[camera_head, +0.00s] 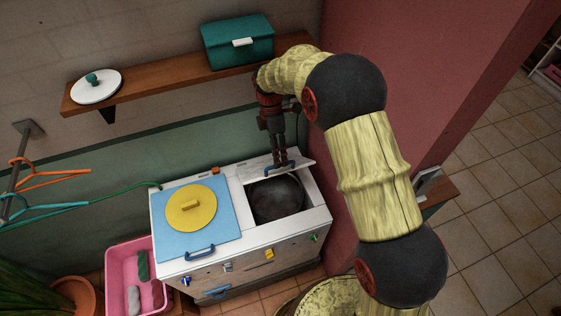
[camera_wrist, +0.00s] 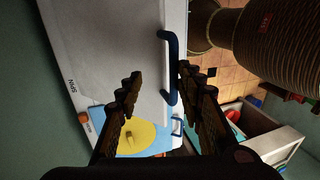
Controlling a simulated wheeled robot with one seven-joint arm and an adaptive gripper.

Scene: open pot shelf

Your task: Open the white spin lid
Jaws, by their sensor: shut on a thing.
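The white spin lid (camera_head: 259,168) is tilted up at the back right of the washer, with the dark spin drum (camera_head: 277,199) open below it. Its blue handle (camera_head: 293,168) is at the front edge. My gripper (camera_head: 281,160) reaches down from above and is shut on this handle. In the wrist view the lid (camera_wrist: 105,45) fills the upper left, with SPIN lettering near its left edge. The handle (camera_wrist: 174,48) runs between my gripper's fingers (camera_wrist: 158,83). The fingers hide part of the lid edge.
The blue wash lid with a yellow disc (camera_head: 191,208) lies closed at left. A wall shelf (camera_head: 165,88) holds a teal box (camera_head: 237,42) and a white pot lid (camera_head: 96,88). A red wall (camera_head: 425,60) stands close at right. A pink basin (camera_head: 122,262) is on the floor.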

